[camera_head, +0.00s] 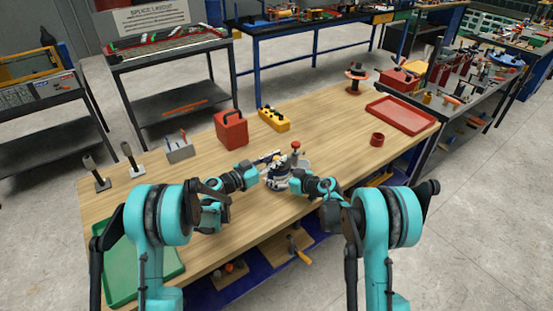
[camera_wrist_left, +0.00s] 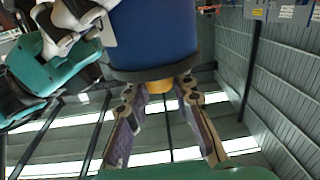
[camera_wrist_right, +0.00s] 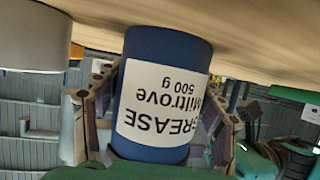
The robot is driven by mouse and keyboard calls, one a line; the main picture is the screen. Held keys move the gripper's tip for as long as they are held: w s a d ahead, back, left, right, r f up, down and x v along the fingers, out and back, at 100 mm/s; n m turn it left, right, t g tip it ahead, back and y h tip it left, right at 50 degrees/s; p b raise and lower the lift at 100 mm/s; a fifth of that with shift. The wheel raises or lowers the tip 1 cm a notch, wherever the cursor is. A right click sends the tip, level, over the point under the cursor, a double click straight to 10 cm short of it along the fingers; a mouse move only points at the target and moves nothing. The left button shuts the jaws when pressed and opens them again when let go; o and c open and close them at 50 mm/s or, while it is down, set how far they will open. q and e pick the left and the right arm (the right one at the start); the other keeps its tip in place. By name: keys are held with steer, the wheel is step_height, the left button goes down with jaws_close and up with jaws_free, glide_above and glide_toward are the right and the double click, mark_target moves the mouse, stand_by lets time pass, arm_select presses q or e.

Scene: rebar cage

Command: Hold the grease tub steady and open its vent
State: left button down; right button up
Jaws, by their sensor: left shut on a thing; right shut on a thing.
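The grease tub (camera_wrist_right: 165,105) is a blue cylinder with a white label. It looks upright, as the wrist pictures are upside down. It also shows in the left wrist view (camera_wrist_left: 155,35), with a dark grey lid (camera_wrist_left: 153,74). A small yellow vent (camera_wrist_left: 160,86) sits on the lid. My right gripper (camera_wrist_right: 158,98) is shut around the tub's body, one finger on each side. My left gripper (camera_wrist_left: 161,90) is above the lid, with its fingertips closed on the vent. In the head view both grippers meet at the bench's middle and hide most of the tub.
A red-knobbed object (camera_head: 295,146) stands just behind the grippers.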

arm_select(q)
steer(key=shift+g, duration=0.3)
steer(key=shift+w+m+g+h, duration=0.15)
steer(key=shift+m+g+h, duration=0.75)
steer(key=shift+g, duration=0.1)
steer(key=shift+m+g+h, duration=0.4)
steer(key=shift+m+g, duration=0.2)
steer(key=shift+g, duration=0.3)
steer(key=c, duration=1.3)
jaws_free()
steer(key=v, duration=1.2)
